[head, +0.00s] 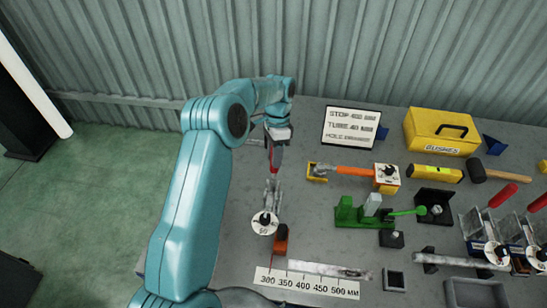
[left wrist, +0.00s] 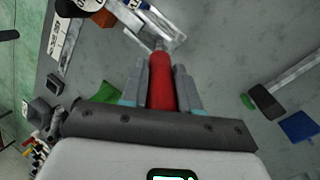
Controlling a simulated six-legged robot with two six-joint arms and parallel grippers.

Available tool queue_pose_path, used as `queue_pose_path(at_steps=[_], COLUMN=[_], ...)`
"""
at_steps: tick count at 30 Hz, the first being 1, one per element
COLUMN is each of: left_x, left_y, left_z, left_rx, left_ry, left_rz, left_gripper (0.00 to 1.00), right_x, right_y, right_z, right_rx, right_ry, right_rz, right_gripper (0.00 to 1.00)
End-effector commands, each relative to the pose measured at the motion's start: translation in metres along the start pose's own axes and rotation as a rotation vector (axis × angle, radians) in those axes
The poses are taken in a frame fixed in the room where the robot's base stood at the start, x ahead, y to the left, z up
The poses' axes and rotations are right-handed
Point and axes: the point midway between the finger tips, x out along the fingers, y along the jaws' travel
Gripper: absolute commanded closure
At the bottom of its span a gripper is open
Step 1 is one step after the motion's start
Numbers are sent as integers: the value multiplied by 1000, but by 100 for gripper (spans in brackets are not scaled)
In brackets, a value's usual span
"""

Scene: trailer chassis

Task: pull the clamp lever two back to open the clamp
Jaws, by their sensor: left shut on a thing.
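The clamp (head: 272,196) is a metal toggle clamp at the left side of the bench, with a round white tag (head: 264,222) in front of it. The tag's marking is too small to read surely. Its red lever handle (head: 274,168) points to the back of the bench. My left gripper (head: 275,152) is shut on this handle from the rear. In the left wrist view the red handle (left wrist: 161,80) lies between the two fingers, and the clamp's metal arms (left wrist: 148,20) extend beyond it. My right gripper is not in view.
A ruler strip (head: 306,283) and an orange block (head: 281,240) lie in front of the clamp. A green fixture (head: 365,212) and an orange-handled tool (head: 354,171) are to the right. More red-handled clamps (head: 502,196) stand at far right. A corrugated wall (head: 350,50) closes the back.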

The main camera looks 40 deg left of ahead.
Motion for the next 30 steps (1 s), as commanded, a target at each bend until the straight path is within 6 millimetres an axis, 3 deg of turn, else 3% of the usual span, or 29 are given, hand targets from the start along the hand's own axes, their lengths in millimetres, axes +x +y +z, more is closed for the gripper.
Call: queue_pose_path(at_steps=[15, 16, 18, 26, 30], left_x=[-2, -2, -2, -1, -11], left_y=[-4, -4, -4, -4, -6], left_z=[-4, -4, -4, -3, -4], left_rx=[4, 4, 3, 2, 2], left_ry=[-8, -8, -9, -12, -11], left_rz=[32, 32, 32, 34, 31], left_gripper=[100, 60, 44, 44, 44], right_x=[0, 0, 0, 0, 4], right_y=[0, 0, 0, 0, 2], right_z=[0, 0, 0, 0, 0], right_rx=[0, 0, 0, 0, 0], right_ry=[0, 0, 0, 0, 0], right_rz=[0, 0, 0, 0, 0], right_gripper=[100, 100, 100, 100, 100])
